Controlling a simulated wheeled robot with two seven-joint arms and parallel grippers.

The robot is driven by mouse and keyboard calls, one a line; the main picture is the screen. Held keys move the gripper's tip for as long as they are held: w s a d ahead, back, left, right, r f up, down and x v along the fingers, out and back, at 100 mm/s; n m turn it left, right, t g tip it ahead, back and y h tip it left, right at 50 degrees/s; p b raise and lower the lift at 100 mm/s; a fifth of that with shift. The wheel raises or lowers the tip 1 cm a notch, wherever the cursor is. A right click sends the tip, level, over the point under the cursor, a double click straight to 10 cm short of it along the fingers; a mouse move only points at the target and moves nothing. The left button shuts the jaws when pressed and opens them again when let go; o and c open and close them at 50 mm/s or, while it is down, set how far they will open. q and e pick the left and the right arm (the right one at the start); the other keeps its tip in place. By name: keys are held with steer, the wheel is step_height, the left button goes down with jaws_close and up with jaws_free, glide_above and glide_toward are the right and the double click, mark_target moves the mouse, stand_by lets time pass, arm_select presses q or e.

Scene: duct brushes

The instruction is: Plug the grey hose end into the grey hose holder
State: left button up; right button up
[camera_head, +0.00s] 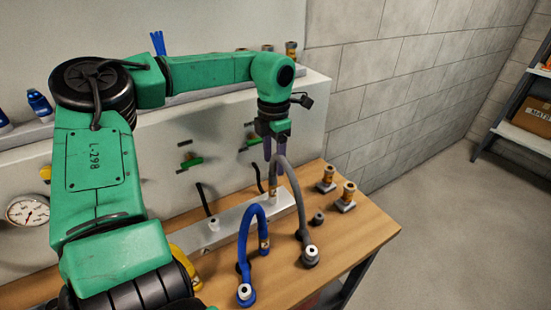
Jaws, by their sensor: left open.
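The grey hose (297,189) stands as an arch at the right part of the bench. One grey hose end, with a brass-coloured fitting (273,191), points down at the pale rail; I cannot tell whether it is seated. The other end meets a round grey piece with a white ring (311,254) on the wood; which piece is the grey hose holder is unclear. My left gripper (274,155) is open and points down, its fingers at the top of the grey arch near the brass-fitted end. Contact cannot be told. My right gripper is out of view.
A blue hose (247,235) arches left of the grey one. The pale rail (233,226) runs along the wooden bench (363,234). Brass fittings (346,196) and a small dark cap (318,218) stand at right. The bench's right front corner is clear.

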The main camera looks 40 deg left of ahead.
mark_target(273, 186)
arm_select(q)
steer(key=shift+s+d+r, duration=0.3)
steer(key=shift+s, duration=0.2)
steer(key=shift+s+d+r, duration=0.25)
steer(key=shift+s, duration=0.25)
steer(key=shift+w+f, duration=0.1)
steer(key=shift+f, duration=0.15)
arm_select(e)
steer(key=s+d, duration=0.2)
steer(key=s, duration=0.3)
arm_select(q)
steer(key=f, duration=0.1)
steer(key=f+b, duration=0.2)
steer(key=shift+w+a+f, duration=0.1)
steer(key=shift+w+a, duration=0.15)
steer(key=shift+w, duration=0.1)
step_height(273, 186, down, 6)
steer(key=b, duration=0.5)
steer(key=shift+s+d, duration=0.1)
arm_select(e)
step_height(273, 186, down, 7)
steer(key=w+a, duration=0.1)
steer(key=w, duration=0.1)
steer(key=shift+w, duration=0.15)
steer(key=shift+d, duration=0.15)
arm_select(q)
jaws_close()
